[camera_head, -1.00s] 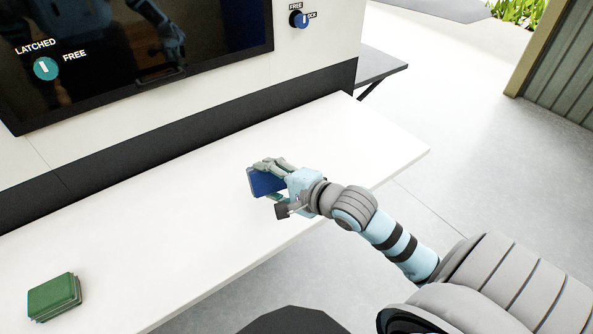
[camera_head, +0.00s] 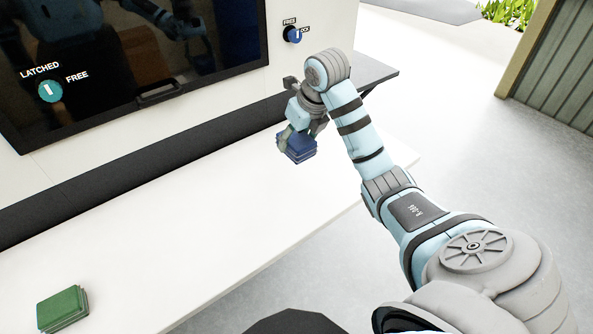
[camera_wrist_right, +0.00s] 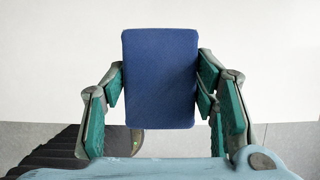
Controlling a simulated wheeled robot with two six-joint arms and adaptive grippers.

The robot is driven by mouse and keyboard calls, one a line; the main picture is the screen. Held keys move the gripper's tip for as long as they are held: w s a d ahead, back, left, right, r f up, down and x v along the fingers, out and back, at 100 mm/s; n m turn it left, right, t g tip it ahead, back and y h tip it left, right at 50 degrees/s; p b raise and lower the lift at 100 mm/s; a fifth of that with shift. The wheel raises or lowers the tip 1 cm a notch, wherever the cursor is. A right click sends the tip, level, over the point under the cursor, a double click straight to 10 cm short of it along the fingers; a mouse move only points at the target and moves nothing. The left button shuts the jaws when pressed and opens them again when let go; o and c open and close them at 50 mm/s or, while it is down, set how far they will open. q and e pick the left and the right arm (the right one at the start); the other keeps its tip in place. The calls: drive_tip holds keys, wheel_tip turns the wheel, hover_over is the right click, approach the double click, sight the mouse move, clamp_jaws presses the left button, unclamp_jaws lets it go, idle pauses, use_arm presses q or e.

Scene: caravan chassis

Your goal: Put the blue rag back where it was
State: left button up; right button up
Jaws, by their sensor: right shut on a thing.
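The blue rag (camera_head: 297,147) is a folded block held at the fingertips of my right gripper (camera_head: 300,135), over the far right part of the white counter (camera_head: 210,205). In the right wrist view, the blue rag (camera_wrist_right: 160,78) sits between the green-padded fingers of the right gripper (camera_wrist_right: 165,85), which are shut on its sides. Whether the rag touches the counter is hard to tell. My left gripper is not in view.
A folded green rag (camera_head: 62,310) lies at the counter's near left. A dark panel (camera_head: 130,60) with a handle and a latch knob (camera_head: 50,90) rises behind the counter. A blue knob (camera_head: 292,34) is on the wall. The counter's middle is clear.

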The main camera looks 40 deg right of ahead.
sight(308, 160)
wheel_tip(308, 160, down, 11)
drive_tip(key=b, duration=0.7)
drive_tip(key=shift+w, duration=0.1)
drive_tip(key=shift+f, duration=0.3)
wheel_tip(308, 160, down, 4)
drive_tip(key=shift+r, duration=0.1)
drive_tip(key=o, duration=1)
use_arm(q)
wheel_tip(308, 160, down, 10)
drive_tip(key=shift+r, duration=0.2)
use_arm(e)
drive_tip(key=shift+o, duration=0.2)
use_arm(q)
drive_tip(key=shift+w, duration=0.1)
use_arm(e)
drive_tip(key=p+v, duration=0.6)
drive_tip(key=v, duration=0.6)
drive_tip(key=shift+r, duration=0.25)
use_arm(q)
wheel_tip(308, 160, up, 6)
use_arm(e)
drive_tip(key=shift+f, duration=0.15)
